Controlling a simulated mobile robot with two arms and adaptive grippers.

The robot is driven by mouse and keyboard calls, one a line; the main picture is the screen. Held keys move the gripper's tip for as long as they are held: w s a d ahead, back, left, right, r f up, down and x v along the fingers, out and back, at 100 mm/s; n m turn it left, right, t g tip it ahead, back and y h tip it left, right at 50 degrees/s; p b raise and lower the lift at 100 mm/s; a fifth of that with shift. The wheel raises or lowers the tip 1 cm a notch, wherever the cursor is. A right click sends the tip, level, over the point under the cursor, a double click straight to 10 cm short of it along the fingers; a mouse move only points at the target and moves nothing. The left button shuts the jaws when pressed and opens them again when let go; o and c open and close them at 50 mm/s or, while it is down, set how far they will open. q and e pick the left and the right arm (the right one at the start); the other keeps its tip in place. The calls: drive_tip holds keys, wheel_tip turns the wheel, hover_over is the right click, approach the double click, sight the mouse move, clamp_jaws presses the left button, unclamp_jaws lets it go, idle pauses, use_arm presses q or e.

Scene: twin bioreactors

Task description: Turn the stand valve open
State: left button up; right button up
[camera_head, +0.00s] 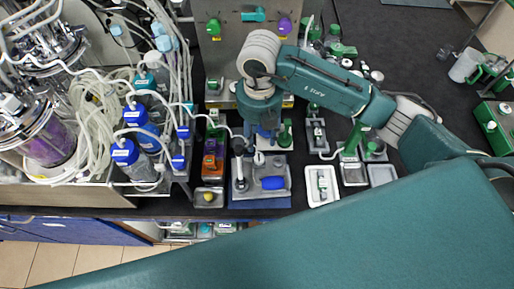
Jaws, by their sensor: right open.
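My right gripper (263,138) points down over the back of a grey stand plate (249,189) on a blue mat. Its wrist hides much of what lies beneath, and the fingers are small and dark; it is open. A small white-tipped part (259,158) and a dark upright post (239,146) show at the fingers; I cannot tell whether either is the stand valve or whether the fingers touch them. A blue oval piece (273,183) lies on the plate. My left gripper is not in view.
Blue-capped bottles (139,118) and looping tubes crowd the left. A grey panel with green (213,27) and purple (284,26) knobs stands behind. An orange-brown block (212,160) is left of the plate; a white tray (322,186) is right. My large teal body part covers the foreground.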

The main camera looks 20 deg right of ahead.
sight(259, 158)
drive_tip(key=f+p, duration=0.1)
drive_tip(key=f, duration=0.2)
drive_tip(key=f+p, duration=0.1)
drive_tip(key=f, duration=0.2)
drive_tip(key=f+p, duration=0.1)
drive_tip(key=f, duration=0.2)
drive_tip(key=shift+s+f, duration=0.15)
drive_tip(key=shift+s, duration=0.15)
drive_tip(key=shift+a+f, duration=0.1)
drive_tip(key=shift+f, duration=0.25)
clamp_jaws()
